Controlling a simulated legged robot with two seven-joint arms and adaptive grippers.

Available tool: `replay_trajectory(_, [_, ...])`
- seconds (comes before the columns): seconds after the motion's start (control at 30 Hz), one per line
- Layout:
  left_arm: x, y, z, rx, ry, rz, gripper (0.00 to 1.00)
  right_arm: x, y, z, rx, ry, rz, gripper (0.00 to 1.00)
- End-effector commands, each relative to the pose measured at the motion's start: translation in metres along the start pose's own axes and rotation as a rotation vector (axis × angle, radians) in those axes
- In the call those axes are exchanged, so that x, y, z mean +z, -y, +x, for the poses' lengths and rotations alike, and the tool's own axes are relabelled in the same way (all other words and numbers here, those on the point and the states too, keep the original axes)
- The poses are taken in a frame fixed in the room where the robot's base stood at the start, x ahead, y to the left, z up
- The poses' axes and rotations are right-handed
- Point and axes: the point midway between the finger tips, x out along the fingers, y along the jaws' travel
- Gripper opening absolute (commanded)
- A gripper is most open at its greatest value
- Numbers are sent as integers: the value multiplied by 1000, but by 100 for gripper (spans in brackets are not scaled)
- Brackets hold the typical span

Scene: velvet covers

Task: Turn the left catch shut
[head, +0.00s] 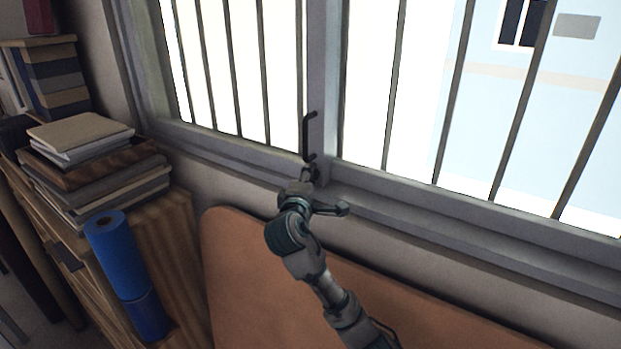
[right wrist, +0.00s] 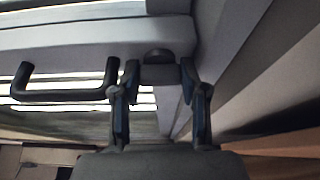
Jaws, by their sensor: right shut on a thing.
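The left catch (head: 310,172) sits low on the middle post of the barred window, just below a dark pull handle (head: 307,135). My right gripper (head: 308,180) reaches up to it from below and is shut on it; the gripper hides much of the catch in the head view. In the right wrist view, the fingers of my right gripper (right wrist: 160,92) stand on either side of the grey catch (right wrist: 160,74), with a dark round piece above it. The handle (right wrist: 65,92) lies to the left there, apart from the fingers. My left gripper is not in view.
The window sill (head: 440,230) runs along below the bars. An orange-brown panel (head: 235,270) stands under it. A wooden cabinet at left carries stacked books (head: 90,160) and a blue roll (head: 120,260) stands by its front.

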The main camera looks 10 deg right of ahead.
Motion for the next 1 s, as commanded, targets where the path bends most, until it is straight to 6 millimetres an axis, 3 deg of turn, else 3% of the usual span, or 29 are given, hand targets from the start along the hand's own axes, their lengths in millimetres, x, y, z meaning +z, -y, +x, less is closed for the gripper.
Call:
replay_trajectory(0.13, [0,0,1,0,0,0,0,-3,7,0,-14,-3,-7,9])
replay_trajectory(0.17, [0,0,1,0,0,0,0,-3,7,0,-15,-3,-7,46])
replay_trajectory(0.27, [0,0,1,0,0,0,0,-3,7,0,-14,-3,-6,69])
replay_trajectory(0.77, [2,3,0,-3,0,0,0,0,2,-1,-4,-1,-1,69])
replay_trajectory(1.0, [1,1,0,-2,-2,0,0,-1,2,-29,-3,-4,0,69])
